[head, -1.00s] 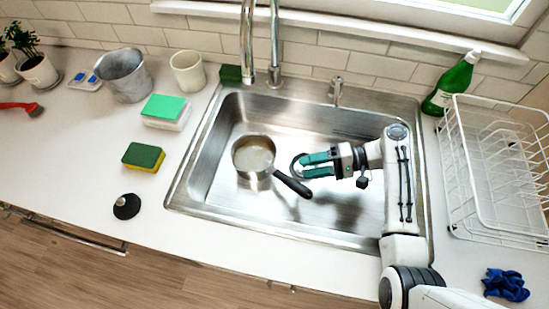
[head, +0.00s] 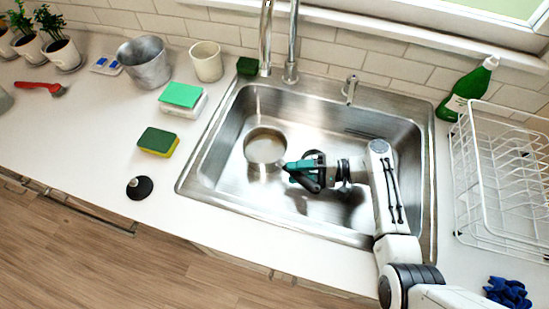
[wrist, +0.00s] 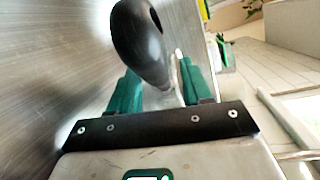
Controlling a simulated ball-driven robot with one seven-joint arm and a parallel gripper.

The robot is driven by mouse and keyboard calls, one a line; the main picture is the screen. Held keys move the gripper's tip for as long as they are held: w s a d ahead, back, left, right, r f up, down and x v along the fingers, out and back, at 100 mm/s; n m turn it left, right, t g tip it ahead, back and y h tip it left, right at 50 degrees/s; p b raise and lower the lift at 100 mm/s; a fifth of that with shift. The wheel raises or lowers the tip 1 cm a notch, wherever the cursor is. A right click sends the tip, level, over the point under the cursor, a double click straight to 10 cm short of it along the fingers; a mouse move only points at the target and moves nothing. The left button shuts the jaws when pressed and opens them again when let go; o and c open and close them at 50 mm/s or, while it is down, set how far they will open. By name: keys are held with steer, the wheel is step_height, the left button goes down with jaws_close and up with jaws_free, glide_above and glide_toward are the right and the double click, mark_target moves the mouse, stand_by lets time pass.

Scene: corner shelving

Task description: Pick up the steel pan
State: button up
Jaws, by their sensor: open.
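The steel pan (head: 265,147) sits in the left part of the sink basin in the head view. Its black handle points down and right, and my gripper partly covers it there. My gripper (head: 292,173) is low in the basin at the handle side of the pan. It is open, with the handle between or just in front of its fingers; contact cannot be told.
The steel sink (head: 225,165) walls surround the pan and gripper. The tap (head: 292,45) rises behind. A white dish rack (head: 500,180) and green bottle (head: 470,88) stand to the right. Sponges (head: 157,141) and a black stopper (head: 139,187) lie on the left counter.

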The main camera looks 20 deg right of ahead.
steer(key=shift+w+a, duration=0.15)
steer(key=shift+a, duration=0.3)
jaws_close()
stand_by(1.1)
